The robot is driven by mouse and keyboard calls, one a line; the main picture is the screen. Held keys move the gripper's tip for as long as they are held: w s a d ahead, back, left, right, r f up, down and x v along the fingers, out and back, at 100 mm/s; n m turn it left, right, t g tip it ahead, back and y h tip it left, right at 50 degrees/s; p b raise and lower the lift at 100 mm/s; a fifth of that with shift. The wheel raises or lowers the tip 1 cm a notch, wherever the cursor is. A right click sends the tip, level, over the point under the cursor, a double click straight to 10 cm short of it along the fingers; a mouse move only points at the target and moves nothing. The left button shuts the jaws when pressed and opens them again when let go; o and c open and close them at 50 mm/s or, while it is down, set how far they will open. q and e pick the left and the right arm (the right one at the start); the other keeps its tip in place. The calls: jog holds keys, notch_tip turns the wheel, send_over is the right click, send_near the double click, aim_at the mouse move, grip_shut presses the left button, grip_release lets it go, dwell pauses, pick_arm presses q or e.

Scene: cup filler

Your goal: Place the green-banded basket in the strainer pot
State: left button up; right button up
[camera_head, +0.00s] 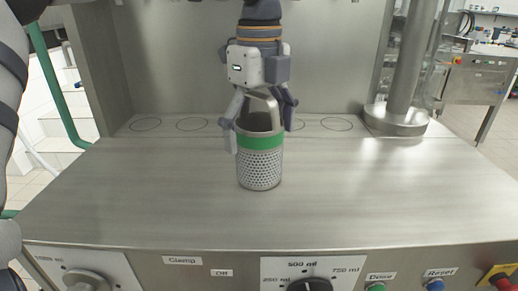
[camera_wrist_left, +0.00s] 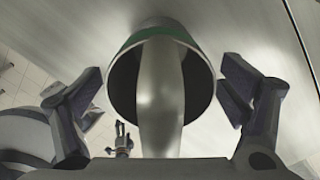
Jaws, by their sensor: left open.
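The green-banded basket (camera_head: 260,165) is a metal cylinder with a perforated lower part, a green band and a tall handle (camera_head: 264,100). It appears upright on the steel counter. My left gripper (camera_head: 261,137) is open above it, with its fingers on either side of the handle and upper rim. In the left wrist view the handle (camera_wrist_left: 160,90) stands between the two open fingers, and the dark basket mouth lies behind it. A small, distant claw-like shape (camera_wrist_left: 122,140) there looks like my right gripper; its opening is unclear. I cannot identify a strainer pot.
The steel counter (camera_head: 120,190) is mostly clear around the basket. Several ring outlines mark its back edge. A thick metal column with a round base (camera_head: 397,121) stands at the back right. A panel with knobs (camera_head: 310,285) and buttons runs along the front.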

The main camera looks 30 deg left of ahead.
pick_arm(q)
jog(key=c, duration=1.5)
jog(key=shift+r, duration=0.15)
jog(key=shift+c, duration=0.2)
